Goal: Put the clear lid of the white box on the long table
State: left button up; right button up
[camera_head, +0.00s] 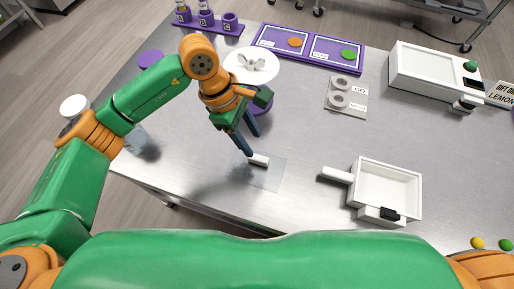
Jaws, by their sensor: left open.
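The clear lid (268,177) is a see-through square with a white handle (259,160) on its far edge. It appears to lie flat on the long metal table (310,215), left of the white box. The white box (388,166) is uncovered and looks empty, with a white grip at its left and a black part at its front. My left gripper (252,144) is open, its blue fingers pointing down just beyond the lid's handle. I cannot tell whether a fingertip touches the handle. My right gripper is out of view.
A white plate (251,66) stands behind my left gripper. Purple trays (309,47), a small holder (346,97) and a larger white machine (433,77) stand farther back. A clear container (144,143) is beside my left arm. The table between lid and box is bare.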

pick_arm(q)
jog(key=v, duration=0.6)
jog(key=shift+b, duration=0.4)
jog(key=shift+r, duration=0.1)
